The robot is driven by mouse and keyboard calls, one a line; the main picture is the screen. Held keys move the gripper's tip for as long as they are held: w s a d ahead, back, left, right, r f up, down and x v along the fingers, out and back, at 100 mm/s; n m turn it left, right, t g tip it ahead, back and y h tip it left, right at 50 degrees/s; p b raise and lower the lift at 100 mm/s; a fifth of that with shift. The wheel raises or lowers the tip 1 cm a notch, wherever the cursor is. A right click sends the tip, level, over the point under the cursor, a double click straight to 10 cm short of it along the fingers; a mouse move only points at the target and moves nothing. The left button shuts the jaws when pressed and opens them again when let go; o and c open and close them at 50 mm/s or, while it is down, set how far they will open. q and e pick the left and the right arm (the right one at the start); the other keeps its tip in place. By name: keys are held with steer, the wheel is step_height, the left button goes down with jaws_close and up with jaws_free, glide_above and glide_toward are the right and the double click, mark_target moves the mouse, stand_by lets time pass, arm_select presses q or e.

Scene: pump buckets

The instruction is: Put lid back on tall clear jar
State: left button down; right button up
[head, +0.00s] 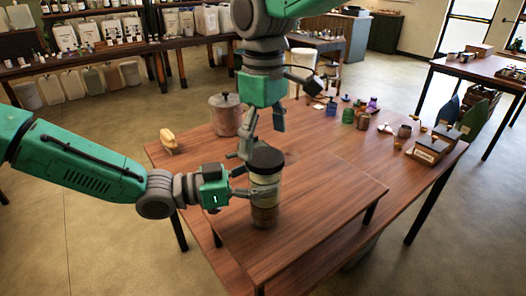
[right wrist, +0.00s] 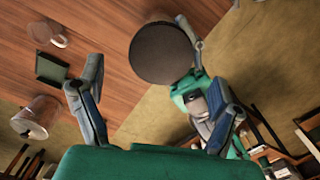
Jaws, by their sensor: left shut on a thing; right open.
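The tall clear jar (head: 265,203) stands upright near the front of the wooden table, with light and brown layers inside. A dark round lid (head: 266,160) is on top of it; I cannot tell whether it is fully seated. The lid also shows as a dark disc in the right wrist view (right wrist: 162,52). My left gripper (head: 252,176) is shut on the jar from the left side. My right gripper (head: 263,134) is open and empty, pointing down just above and behind the lid, apart from it.
A lidded brown pot (head: 226,118) stands behind the jar, and a small yellow item (head: 168,141) lies at the left edge. Small coloured jars (head: 348,116) and a wooden box (head: 426,152) stand at the back and right. The table right of the jar is clear.

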step_height(320, 180, up, 8)
steer(key=shift+w, duration=0.1)
arm_select(q)
steer(key=shift+c, duration=2.4)
jaws_free()
steer(key=v, duration=1.2)
steer(key=shift+f, duration=0.1)
steer(key=shift+f, duration=0.1)
arm_select(e)
steer(key=shift+f, duration=0.1)
